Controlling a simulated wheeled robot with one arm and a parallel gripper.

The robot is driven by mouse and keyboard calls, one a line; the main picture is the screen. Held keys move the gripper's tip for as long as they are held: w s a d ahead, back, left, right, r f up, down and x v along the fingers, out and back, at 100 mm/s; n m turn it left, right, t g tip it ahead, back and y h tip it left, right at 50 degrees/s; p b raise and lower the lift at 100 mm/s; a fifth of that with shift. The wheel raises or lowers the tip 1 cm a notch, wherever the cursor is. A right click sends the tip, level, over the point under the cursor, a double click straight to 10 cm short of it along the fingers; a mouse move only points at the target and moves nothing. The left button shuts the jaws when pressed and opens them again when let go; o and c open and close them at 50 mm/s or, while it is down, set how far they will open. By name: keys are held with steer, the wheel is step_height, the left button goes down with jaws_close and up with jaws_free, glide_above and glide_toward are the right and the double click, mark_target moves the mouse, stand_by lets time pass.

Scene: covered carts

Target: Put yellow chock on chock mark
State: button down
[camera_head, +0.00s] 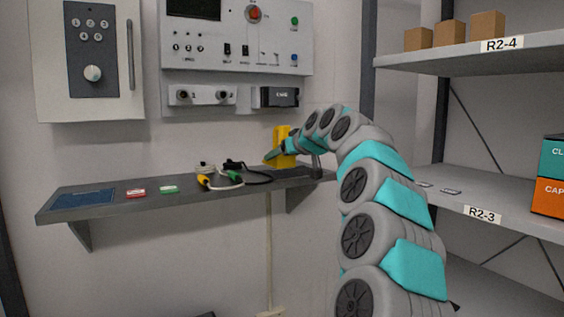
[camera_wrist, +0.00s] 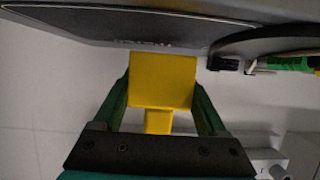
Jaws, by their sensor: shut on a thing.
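The yellow chock (camera_wrist: 162,80) sits between the green fingers of my gripper (camera_wrist: 160,95) in the wrist view, which are shut on it. A narrower yellow part shows below its wide face. In the head view, the yellow chock (camera_head: 283,133) shows at the right part of the wall shelf, in front of the wall, and my gripper (camera_head: 272,155) is largely edge-on beside it. Whether the chock touches the shelf is unclear. I cannot make out a chock mark for certain in either view.
The grey wall shelf (camera_head: 110,208) bears a blue mat (camera_head: 82,198), a red item (camera_head: 136,193), a green item (camera_head: 168,189) and cables with yellow and green ends (camera_head: 205,182). A control panel (camera_head: 235,35) hangs above. A rack (camera_head: 470,195) with boxes stands right.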

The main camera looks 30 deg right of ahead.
steer(key=shift+f, duration=0.8)
steer(key=shift+f, duration=0.2)
jaws_free()
steer(key=shift+r, duration=0.1)
steer(key=shift+r, duration=0.15)
steer(key=b+v, duration=0.1)
steer(key=v, duration=1.1)
